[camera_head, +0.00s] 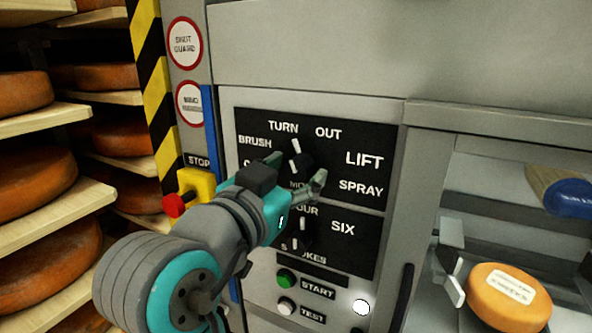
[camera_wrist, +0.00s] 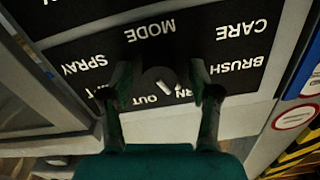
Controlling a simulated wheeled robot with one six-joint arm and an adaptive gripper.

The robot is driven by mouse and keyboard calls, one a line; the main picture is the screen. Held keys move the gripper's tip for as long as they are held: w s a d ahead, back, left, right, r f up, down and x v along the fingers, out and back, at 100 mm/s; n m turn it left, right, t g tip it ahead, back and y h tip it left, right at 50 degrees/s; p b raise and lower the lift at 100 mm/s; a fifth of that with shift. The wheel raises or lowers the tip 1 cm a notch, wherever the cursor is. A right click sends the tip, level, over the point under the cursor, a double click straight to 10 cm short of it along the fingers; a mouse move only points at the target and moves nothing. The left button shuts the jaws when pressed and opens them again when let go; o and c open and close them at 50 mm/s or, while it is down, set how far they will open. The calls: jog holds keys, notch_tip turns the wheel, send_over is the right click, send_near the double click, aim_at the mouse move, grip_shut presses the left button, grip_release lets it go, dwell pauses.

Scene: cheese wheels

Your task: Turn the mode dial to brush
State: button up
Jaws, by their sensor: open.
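The mode dial (camera_head: 307,160) is a dark knob with a white pointer on a black panel (camera_head: 372,142). Its pointer tips up and slightly left, near the TURN label (camera_head: 283,127). The BRUSH label (camera_head: 255,141) is at the panel's upper left. My gripper (camera_head: 295,170) is open with a finger on either side of the dial. In the wrist view, which shows the panel upside down, the dial (camera_wrist: 152,76) sits between my fingers (camera_wrist: 165,88). I cannot tell whether they touch it. My gripper hides most of the CARE label in the head view.
Below is a second dial (camera_head: 302,230) marked STROKES, then a green START button (camera_head: 287,278) and a white TEST button (camera_head: 286,305). A red stop button (camera_head: 174,205) on a yellow box is left of the panel. Shelves of cheese wheels (camera_head: 35,185) stand left; another wheel (camera_head: 508,297) is right.

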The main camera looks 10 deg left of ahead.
jog(key=shift+w+d, duration=0.2)
jog(key=shift+w, duration=0.2)
jog(key=c, duration=1.1)
jog(key=shift+c, duration=0.3)
jog(key=n, duration=0.4)
jog(key=shift+n, duration=2.4)
